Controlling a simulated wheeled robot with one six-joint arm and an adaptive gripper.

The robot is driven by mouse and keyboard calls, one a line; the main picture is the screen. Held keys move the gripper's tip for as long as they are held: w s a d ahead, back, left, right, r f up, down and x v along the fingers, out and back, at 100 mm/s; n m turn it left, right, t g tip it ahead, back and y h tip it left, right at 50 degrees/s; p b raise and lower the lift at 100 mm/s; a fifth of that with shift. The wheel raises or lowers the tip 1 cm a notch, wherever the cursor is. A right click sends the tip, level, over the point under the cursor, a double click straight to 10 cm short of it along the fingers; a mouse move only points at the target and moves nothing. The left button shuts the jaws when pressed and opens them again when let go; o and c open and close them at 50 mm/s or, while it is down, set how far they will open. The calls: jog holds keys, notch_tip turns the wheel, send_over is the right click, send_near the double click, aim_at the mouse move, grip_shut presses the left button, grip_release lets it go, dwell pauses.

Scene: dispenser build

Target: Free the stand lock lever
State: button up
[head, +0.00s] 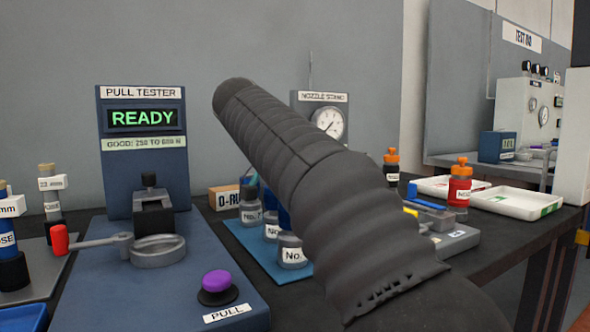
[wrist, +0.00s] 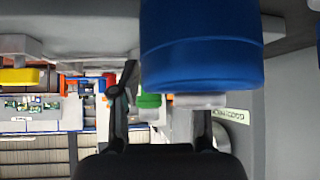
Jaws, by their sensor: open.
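The nozzle stand (head: 309,97) stands at the back centre in the head view, with its round gauge (head: 329,123) showing. My arm crosses in front of it and hides most of its lower part. I cannot pick out its lock lever for certain. In the wrist view my gripper (wrist: 160,112) is open, its left finger clear and its right fingertip hidden. A large blue cylinder (wrist: 200,45) is very close to the camera and covers the upper right. Whether it touches a finger I cannot tell. My gripper is hidden in the head view.
The pull tester (head: 115,205) is at left, with a red-knobbed lever (head: 60,240) and a purple button (head: 216,281). Labelled bottles (head: 290,250) stand on a blue mat beside my arm. A yellow part (head: 411,212) shows right of my arm. White trays (head: 517,203) are farther right.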

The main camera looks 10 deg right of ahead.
jog(key=v, duration=0.9)
jog(key=shift+a+r, duration=0.1)
jog(key=shift+a, duration=0.1)
jog(key=shift+s+a+r, duration=0.3)
jog(key=shift+a+r, duration=0.05)
jog(key=shift+r, duration=0.1)
